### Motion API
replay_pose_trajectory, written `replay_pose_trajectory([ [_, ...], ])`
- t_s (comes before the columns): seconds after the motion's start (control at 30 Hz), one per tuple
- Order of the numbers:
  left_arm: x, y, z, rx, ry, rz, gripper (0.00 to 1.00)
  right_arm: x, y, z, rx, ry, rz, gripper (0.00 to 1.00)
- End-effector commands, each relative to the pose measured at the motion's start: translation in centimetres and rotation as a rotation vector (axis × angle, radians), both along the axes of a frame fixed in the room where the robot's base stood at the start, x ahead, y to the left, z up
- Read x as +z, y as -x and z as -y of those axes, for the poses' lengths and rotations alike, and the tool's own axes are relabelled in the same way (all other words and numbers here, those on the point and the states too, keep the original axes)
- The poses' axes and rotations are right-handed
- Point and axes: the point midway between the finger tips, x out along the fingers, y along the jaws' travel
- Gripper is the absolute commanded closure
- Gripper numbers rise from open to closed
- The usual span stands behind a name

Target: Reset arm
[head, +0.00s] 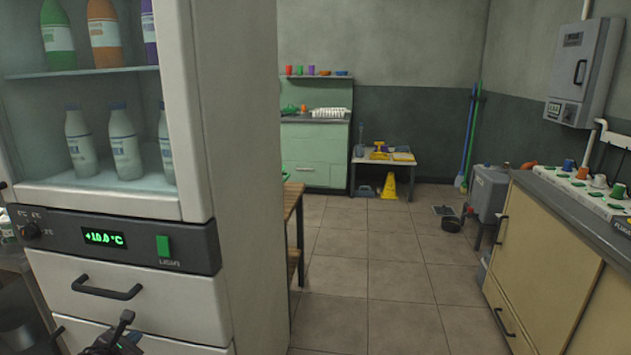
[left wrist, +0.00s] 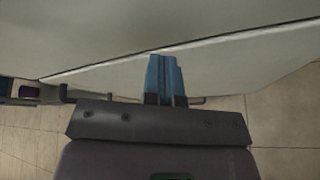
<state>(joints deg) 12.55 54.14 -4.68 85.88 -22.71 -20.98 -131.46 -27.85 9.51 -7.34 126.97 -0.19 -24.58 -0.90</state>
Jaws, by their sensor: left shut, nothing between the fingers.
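My left gripper (head: 124,320) is at the bottom left of the head view, in front of the white drawers of a glass-fronted fridge (head: 250,200). In the left wrist view, the left gripper's blue fingers (left wrist: 164,72) are together with nothing between them. They point toward a pale panel (left wrist: 225,75); I cannot tell whether they touch it. My right gripper is in neither view.
The fridge holds several bottles (head: 122,140). A wooden table (head: 292,215) stands just behind it. Cream cabinets (head: 540,265) line the right side.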

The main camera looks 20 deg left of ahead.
Motion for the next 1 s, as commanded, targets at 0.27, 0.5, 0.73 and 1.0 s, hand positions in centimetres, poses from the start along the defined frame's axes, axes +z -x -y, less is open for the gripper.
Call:
replay_pose_trajectory([
  [0.27, 0.8, 0.6, -1.6, 0.130, 0.167, 0.087, 1.00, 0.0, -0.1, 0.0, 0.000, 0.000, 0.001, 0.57],
  [0.5, 0.5, 0.7, -1.6, 0.261, 0.440, 0.169, 1.00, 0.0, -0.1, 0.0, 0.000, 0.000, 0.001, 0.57],
  [0.73, 0.1, 0.9, -1.6, 0.456, 0.825, 0.288, 1.00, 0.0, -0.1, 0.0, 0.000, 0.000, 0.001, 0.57],
  [1.0, -0.5, 1.2, -1.5, 0.719, 1.316, 0.448, 1.00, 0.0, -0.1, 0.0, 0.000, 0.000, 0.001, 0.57],
])
